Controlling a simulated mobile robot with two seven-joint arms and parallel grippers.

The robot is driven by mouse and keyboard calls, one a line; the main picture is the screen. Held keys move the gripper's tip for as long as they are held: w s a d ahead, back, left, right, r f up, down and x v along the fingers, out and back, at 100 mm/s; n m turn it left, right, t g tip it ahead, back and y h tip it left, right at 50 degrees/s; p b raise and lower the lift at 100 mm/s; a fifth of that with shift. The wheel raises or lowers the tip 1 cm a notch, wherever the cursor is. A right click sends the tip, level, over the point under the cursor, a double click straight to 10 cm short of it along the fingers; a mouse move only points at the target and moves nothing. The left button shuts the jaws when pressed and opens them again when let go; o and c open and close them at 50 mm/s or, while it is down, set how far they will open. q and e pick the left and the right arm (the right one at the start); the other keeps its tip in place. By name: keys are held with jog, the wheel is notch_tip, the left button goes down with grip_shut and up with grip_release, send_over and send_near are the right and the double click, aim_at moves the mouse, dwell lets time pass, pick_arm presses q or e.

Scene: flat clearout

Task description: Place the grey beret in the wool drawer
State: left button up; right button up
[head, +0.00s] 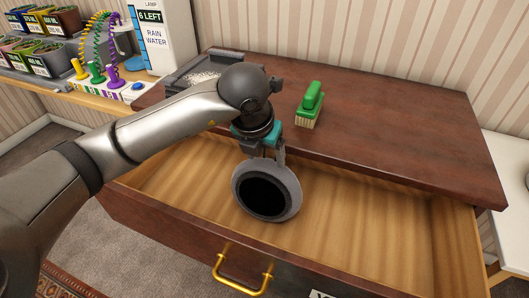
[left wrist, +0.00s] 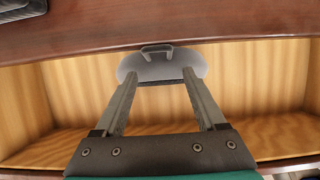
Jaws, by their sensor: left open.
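The grey beret (head: 268,192) is tilted on edge in the opening of the pulled-out drawer (head: 360,222), its black underside facing the head camera. My left gripper (head: 262,158) is just above and behind it. In the left wrist view the beret (left wrist: 162,66), with a small tab on top, sits at the tips of my left fingers (left wrist: 160,80), which are spread apart. I cannot tell whether it touches them or the drawer floor. The drawer's wooden inside looks otherwise empty; its front label is mostly cut off. My right gripper is not in view.
A green brush (head: 310,104) stands on the dark dresser top (head: 400,110), and a grey tray (head: 190,76) lies at its back left. A brass handle (head: 243,283) sticks out from the drawer front. A shelf at left holds small bins and coiled stands.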

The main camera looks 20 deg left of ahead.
pick_arm(q)
jog(key=shift+r, duration=0.15)
jog(key=p+v, duration=0.3)
jog(key=v, duration=0.9)
jog(key=shift+p, duration=0.4)
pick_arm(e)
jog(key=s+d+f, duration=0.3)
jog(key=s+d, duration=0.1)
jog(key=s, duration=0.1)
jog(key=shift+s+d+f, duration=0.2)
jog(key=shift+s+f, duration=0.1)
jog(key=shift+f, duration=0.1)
